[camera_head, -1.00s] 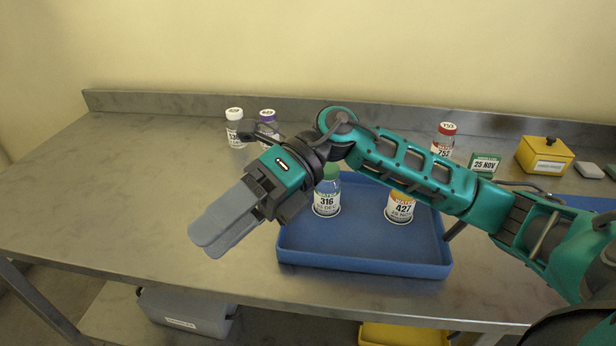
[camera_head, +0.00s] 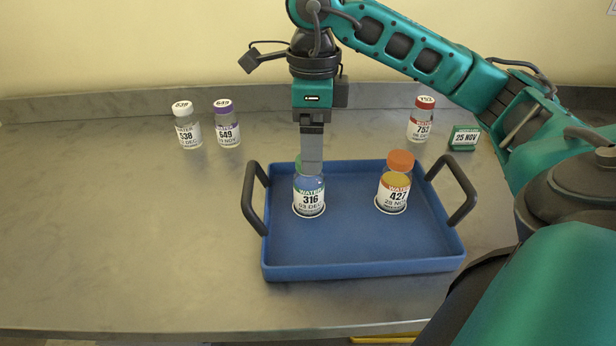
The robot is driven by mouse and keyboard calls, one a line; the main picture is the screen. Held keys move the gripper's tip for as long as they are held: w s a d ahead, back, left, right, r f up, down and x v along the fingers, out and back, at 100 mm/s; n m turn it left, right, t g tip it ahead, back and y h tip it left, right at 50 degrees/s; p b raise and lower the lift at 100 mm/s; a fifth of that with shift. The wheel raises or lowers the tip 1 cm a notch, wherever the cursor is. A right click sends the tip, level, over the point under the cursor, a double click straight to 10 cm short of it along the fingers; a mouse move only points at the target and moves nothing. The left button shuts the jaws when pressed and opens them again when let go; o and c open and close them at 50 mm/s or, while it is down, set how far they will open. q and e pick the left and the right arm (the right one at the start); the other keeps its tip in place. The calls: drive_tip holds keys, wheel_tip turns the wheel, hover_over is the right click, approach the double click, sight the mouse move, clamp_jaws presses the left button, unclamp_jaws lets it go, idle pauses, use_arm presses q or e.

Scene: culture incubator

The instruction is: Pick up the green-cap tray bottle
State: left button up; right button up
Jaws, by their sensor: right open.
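The green-cap bottle (camera_head: 309,196), labelled 316, stands upright in the left part of the blue tray (camera_head: 360,264). My right gripper (camera_head: 312,168) points straight down over it. Its fingers overlap the green cap in the picture and hide part of it. The fingers are seen edge-on, and the jaws are open. I cannot tell whether they touch the bottle. My left gripper is not in view.
An orange-cap bottle (camera_head: 394,184), labelled 427, stands in the tray's right part. The tray has raised dark side handles. Behind it stand white-cap (camera_head: 187,126), purple-cap (camera_head: 227,124) and red-cap (camera_head: 421,120) bottles and a green date block (camera_head: 464,138). The bench's left is clear.

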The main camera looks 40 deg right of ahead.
sight(309, 188)
drive_tip(key=shift+f, duration=0.6)
drive_tip(key=f, duration=0.4)
drive_tip(key=shift+w+a+f+b, duration=0.15)
drive_tip(key=shift+w+f+b, duration=0.15)
drive_tip(key=shift+w+b, duration=0.1)
drive_tip(key=shift+f, duration=0.25)
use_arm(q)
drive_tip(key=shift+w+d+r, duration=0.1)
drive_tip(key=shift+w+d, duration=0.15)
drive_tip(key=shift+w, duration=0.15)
use_arm(e)
drive_tip(key=c, duration=1.2)
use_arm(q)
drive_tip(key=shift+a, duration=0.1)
use_arm(e)
drive_tip(key=shift+r, duration=0.1)
